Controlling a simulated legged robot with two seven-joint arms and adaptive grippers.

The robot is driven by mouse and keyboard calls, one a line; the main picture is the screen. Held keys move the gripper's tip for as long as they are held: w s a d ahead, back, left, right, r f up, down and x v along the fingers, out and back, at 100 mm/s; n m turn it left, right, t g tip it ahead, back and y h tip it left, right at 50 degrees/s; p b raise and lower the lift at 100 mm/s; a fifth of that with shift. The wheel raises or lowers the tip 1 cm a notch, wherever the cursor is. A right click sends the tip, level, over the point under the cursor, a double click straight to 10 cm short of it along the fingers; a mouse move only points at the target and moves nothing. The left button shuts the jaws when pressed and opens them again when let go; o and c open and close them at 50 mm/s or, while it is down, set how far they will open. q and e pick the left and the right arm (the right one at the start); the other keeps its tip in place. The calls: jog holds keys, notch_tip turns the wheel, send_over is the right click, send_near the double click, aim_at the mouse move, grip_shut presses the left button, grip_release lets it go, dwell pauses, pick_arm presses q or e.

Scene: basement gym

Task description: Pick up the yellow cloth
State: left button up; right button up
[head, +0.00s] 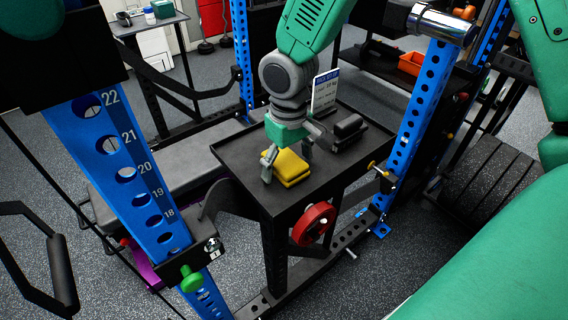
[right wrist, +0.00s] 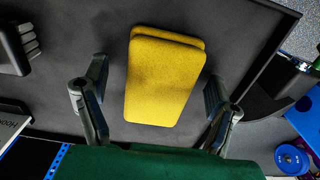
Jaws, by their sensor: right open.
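The yellow cloth (head: 291,170) is a folded, layered pad lying on a black tray-like table (head: 240,154) with a raised rim. My right gripper (head: 287,158) points down over it, open. In the right wrist view the cloth (right wrist: 165,80) lies between the spread fingers of my right gripper (right wrist: 157,85), with a visible gap on each side. The cloth's far end shows a second layer underneath. My left gripper is not in view.
A black brush (head: 348,130) and an upright white-blue sign (head: 325,92) stand on the table behind the gripper. Blue rack posts (head: 125,160) rise at left and right.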

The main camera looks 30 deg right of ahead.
aim_at(288, 161)
jog(key=shift+a+r, duration=0.1)
jog(key=c, duration=1.3)
jog(key=shift+c, duration=0.2)
notch_tip(288, 161, up, 10)
jog(key=shift+p, duration=0.95)
